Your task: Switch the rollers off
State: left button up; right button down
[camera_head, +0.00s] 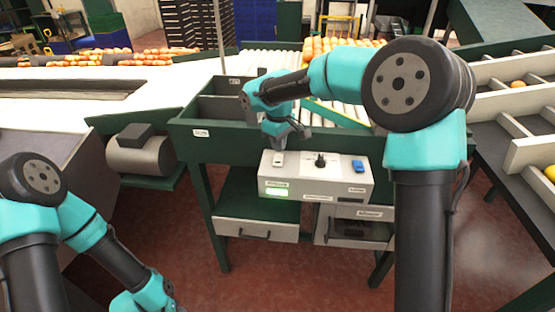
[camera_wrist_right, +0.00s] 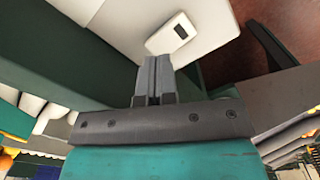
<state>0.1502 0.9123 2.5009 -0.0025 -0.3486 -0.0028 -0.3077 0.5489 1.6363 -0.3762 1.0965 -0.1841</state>
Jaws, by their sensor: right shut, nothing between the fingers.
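The grey control box (camera_head: 315,190) hangs on the front of the green table, with a lit green display on its face. On its top are a white switch (camera_head: 278,158) at the left, a black knob (camera_head: 320,160) in the middle and a blue switch (camera_head: 358,166) at the right. My right gripper (camera_head: 279,146) is shut and empty, pointing down just above the white switch. In the right wrist view its closed fingers (camera_wrist_right: 155,62) are close to a white plate with a dark inset (camera_wrist_right: 181,31); I cannot tell if they touch. My left gripper is cut off below.
The white rollers (camera_head: 270,60) lie behind the table, with oranges (camera_head: 335,46) at their far end. A grey motor (camera_head: 139,155) sits at the left. Drawers (camera_head: 255,230) are under the box. Sorting trays (camera_head: 520,155) stand at the right.

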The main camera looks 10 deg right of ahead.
aim_at(279, 156)
jog(key=shift+f, duration=1.3)
dwell(1.4)
jog(key=shift+r, duration=3.55)
